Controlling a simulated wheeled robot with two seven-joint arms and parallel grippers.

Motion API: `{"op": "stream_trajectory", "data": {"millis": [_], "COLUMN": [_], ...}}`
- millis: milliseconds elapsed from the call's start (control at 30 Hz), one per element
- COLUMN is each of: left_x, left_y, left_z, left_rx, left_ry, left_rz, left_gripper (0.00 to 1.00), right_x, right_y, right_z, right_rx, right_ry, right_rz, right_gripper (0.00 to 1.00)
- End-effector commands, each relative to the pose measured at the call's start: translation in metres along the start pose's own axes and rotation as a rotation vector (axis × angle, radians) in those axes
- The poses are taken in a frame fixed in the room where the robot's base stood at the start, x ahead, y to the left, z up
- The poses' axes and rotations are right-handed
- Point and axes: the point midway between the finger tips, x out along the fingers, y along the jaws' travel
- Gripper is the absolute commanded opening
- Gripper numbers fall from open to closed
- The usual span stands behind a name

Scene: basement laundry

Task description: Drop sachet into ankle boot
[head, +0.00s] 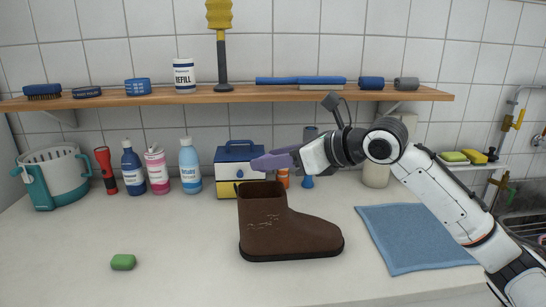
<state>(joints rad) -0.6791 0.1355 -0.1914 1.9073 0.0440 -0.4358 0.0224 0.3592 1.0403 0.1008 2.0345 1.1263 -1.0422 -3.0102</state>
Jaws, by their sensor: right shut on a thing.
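The brown ankle boot (285,232) stands upright on the white counter, its open top at the left and its toe to the right. My right gripper (290,156) reaches in from the right and is shut on the purple sachet (268,162). The sachet is above the boot's open top, with a small gap between them in the picture. The fingertips are hard to tell apart from the sachet. The inside of the boot is hidden. My left gripper is not in view.
A blue and cream box (238,152) stands behind the boot, with several bottles to its left. A green soap bar (123,262) lies front left. A blue cloth (405,240) lies right of the boot. A wooden shelf (220,97) runs above.

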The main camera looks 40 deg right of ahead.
Motion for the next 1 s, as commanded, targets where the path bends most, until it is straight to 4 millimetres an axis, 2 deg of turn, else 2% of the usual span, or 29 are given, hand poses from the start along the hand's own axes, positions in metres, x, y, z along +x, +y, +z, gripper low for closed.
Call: {"op": "stream_trajectory", "data": {"millis": [100,133,233,633,1000], "left_x": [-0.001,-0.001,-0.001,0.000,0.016], "left_y": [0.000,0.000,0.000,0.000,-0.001], "left_z": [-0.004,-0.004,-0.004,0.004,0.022], "left_rx": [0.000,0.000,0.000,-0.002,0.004], "left_ry": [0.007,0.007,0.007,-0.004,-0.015], "left_rz": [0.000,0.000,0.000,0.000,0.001], "left_gripper": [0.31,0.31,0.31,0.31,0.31], "right_x": [0.000,0.000,0.000,-0.006,-0.058], "right_y": [0.000,0.000,0.000,-0.001,0.000], "right_z": [0.001,0.001,0.001,-0.001,-0.003], "right_rx": [0.000,0.000,0.000,0.000,0.000], "right_ry": [0.000,0.000,0.000,0.000,0.000], "right_rz": [0.000,0.000,0.000,-0.002,-0.001], "right_gripper": [0.20,0.46,0.63,0.63,0.63]}}
